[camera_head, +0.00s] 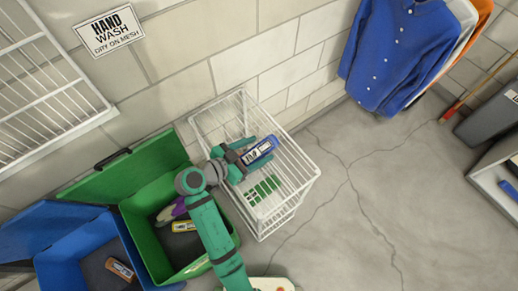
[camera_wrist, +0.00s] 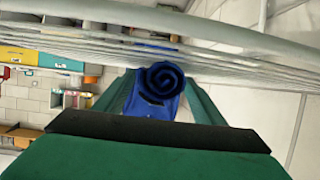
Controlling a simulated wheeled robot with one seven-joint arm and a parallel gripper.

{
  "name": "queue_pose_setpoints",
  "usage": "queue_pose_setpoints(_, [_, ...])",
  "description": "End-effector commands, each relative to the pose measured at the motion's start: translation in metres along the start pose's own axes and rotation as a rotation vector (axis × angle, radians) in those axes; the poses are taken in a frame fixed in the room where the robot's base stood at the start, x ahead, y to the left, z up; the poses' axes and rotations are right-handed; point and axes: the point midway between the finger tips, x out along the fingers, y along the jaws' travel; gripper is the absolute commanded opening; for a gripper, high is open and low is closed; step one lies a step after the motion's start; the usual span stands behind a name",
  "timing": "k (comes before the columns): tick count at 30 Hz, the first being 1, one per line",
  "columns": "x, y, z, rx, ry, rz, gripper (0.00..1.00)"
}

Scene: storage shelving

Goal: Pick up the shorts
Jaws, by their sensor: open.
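In the wrist view the bundle's dark blue spiral end (camera_wrist: 160,80) shows between the two green fingers of my gripper (camera_wrist: 161,98), close to the basket's wires. My gripper is open around the bundle. I cannot tell whether either finger touches it.
A green bin (camera_head: 137,232) and a blue bin (camera_head: 52,277), both with open lids and labelled items inside, stand left of the basket. A blue shirt (camera_head: 396,50) hangs by the wall. A dark box (camera_head: 489,124) stands at right. The floor between is clear.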

Motion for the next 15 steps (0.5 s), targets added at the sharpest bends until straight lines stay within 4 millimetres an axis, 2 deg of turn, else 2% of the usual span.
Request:
queue_pose_setpoints(3, [0.0087,0.0003,-0.0001,0.001,0.000,0.001,0.63])
queue_pose_setpoints(10, [0.0100,0.0000,-0.0001,0.001,0.000,-0.001,0.63])
queue_pose_setpoints(11, [0.0100,0.0000,-0.0001,0.001,0.000,-0.001,0.61])
queue_pose_setpoints(15, [0.0098,0.0000,-0.0001,0.000,0.000,-0.001,0.27])
